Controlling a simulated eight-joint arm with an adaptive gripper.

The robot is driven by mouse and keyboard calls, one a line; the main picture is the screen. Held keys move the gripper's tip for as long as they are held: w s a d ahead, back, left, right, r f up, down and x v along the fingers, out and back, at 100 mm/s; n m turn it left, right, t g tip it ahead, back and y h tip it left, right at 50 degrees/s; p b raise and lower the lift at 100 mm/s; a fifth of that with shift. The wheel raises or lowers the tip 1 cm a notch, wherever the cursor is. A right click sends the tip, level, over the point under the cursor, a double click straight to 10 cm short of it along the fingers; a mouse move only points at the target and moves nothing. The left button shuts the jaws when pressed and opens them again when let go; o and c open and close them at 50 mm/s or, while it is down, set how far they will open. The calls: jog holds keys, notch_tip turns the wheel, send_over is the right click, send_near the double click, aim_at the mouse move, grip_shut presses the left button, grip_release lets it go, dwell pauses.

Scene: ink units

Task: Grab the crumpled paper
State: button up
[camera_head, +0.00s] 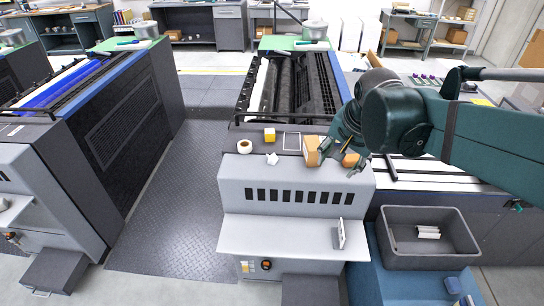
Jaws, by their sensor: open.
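The crumpled paper (272,158) is a small white crinkled lump on the grey top of the middle machine, near its front edge. My gripper (338,170) is at the right end of the same top, to the right of the paper and apart from it. Its fingers are open and point downward. They are close to a brown box (312,151) and an orange-brown block (350,160); I cannot tell whether they touch either. Nothing shows held between the fingers.
A tape roll (244,146) and a yellow block (269,135) stand near the paper. The brown box lies between the paper and my gripper. A grey bin (393,255) with a white roll inside stands lower right. An open aisle lies left.

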jog(key=w+a+f+m+g+p, duration=0.15)
jog(key=w+a+m+p, duration=0.3)
jog(key=w+a, duration=0.65)
jog(key=m+g+p, duration=0.3)
jog(key=m+p, duration=0.1)
jog(key=m, duration=0.2)
send_over(272, 157)
jog(key=w, duration=0.1)
jog(key=shift+h, duration=0.3)
notch_tip(272, 157, down, 9)
jog(key=shift+d+r, duration=0.15)
jog(key=shift+r, duration=0.05)
jog(key=shift+w+a+f, duration=0.15)
jog(key=shift+a+f, duration=0.1)
jog(key=shift+f, duration=0.05)
jog(key=shift+f, duration=0.15)
jog(key=shift+f, duration=1.15)
jog(key=shift+f, duration=0.1)
jog(key=shift+f+p, duration=0.45)
jog(key=shift+f, duration=2.05)
